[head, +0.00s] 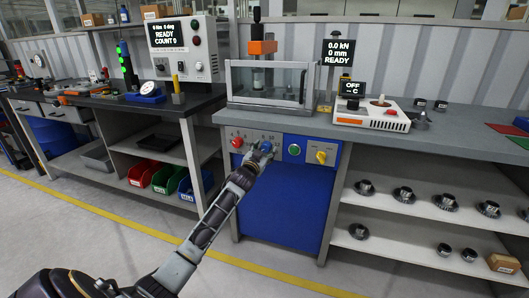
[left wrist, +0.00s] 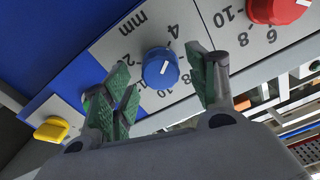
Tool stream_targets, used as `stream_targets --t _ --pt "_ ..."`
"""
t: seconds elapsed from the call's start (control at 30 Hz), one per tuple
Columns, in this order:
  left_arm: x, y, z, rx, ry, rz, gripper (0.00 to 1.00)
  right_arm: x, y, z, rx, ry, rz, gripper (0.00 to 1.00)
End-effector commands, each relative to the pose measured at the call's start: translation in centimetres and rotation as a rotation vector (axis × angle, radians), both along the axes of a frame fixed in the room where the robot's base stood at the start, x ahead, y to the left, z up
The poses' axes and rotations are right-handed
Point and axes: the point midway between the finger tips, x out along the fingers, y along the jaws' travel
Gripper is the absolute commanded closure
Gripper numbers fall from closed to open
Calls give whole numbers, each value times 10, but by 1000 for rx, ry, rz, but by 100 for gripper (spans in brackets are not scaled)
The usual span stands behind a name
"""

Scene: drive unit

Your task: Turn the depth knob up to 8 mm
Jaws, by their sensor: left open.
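The blue knob (left wrist: 160,68) sits on a grey panel strip with "mm" and numbers printed around it. Its white pointer line shows, but I cannot tell exactly which number it marks. In the head view the blue knob (head: 266,147) is on the front of the press bench, partly hidden by my left gripper (head: 256,158). In the left wrist view the left gripper (left wrist: 168,76) is open, with green-padded fingers on either side of the knob and gaps to it. The press display (head: 338,52) reads 0.0 kN, 0 mm, READY. My right gripper is not in view.
A red knob (left wrist: 275,10) sits beside the blue one. On the other side are a green button (head: 294,149) and a yellow switch (head: 321,157). The press with its clear guard (head: 268,85) stands above on the bench top (head: 300,122). The floor in front is clear.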

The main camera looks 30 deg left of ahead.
Motion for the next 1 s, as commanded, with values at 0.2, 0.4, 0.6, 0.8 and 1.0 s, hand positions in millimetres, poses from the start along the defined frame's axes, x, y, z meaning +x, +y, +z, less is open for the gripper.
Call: stream_targets --t 0.2,0.4,0.6,0.8,1.0 --pt "9 3 0 0 0 1 42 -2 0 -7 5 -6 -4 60" --pt "11 3 0 0 0 1 42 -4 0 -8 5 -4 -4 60" --pt "11 3 0 0 0 1 43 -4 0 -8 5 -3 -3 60" --pt "11 3 0 0 0 0 69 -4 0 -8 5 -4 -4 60" --pt "11 3 0 0 0 0 88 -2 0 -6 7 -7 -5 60"
